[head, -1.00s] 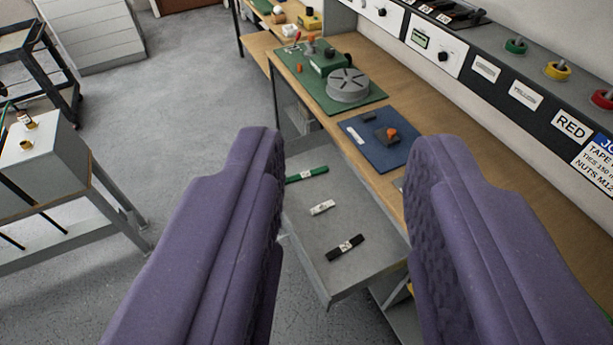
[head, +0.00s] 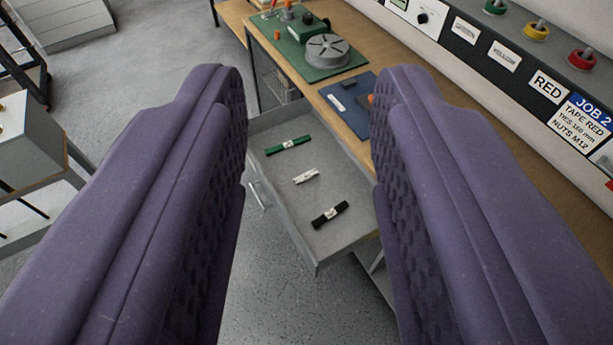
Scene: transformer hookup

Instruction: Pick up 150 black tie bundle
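The black tie bundle (head: 330,214) lies in the open grey drawer (head: 308,238), near the drawer's front end, with a small pale label at its middle. A white tie bundle (head: 306,176) and a green tie bundle (head: 288,146) lie farther back in the same drawer. My gripper (head: 308,85) is open and empty. Its two purple padded fingers stand left and right in the foreground, with the drawer and all three bundles seen in the gap between them. The fingers are apart from the bundles.
The wooden bench (head: 350,112) runs along the right of the drawer. It carries a green mat (head: 285,55) with a grey round fixture (head: 328,47) and a blue mat (head: 338,97). Grey floor (head: 150,100) is open at left.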

